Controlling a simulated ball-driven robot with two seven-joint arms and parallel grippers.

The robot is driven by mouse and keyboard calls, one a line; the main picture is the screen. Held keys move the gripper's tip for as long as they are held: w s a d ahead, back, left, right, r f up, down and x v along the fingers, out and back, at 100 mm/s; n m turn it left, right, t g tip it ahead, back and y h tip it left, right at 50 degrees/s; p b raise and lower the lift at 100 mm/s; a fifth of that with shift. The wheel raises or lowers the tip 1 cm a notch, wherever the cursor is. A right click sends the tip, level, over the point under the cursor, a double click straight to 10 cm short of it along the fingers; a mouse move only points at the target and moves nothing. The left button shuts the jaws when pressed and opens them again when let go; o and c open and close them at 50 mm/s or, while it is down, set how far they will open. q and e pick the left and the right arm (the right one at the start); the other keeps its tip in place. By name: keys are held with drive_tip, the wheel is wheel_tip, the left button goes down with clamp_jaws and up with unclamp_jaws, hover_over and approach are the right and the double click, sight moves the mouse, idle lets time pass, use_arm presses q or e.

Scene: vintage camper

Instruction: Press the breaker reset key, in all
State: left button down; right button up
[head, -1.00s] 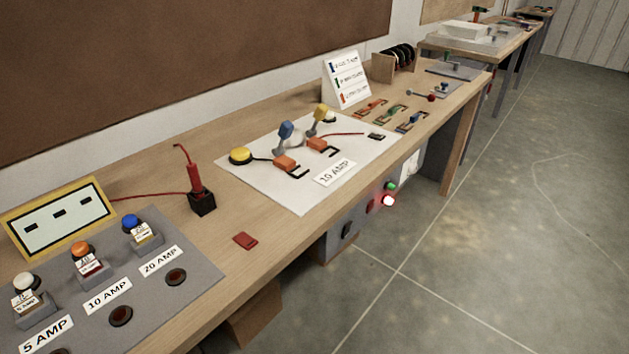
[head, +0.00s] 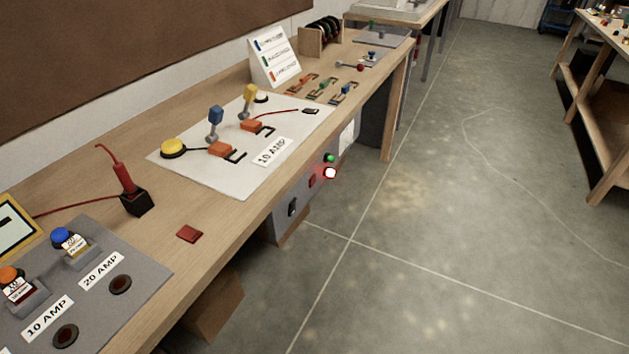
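A grey box (head: 285,228) sits under the front edge of the workbench. No readable label shows which of these is the breaker reset key. A flat red piece (head: 189,234) lies on the bench top near the front edge. Neither of my grippers is in view.
The wooden bench (head: 150,305) runs away to the upper right. It holds a white board (head: 205,178) with levers and a grey fuse panel (head: 135,268). A cardboard box (head: 215,310) is below. The concrete floor (head: 430,230) to the right is clear; another bench (head: 590,100) stands far right.

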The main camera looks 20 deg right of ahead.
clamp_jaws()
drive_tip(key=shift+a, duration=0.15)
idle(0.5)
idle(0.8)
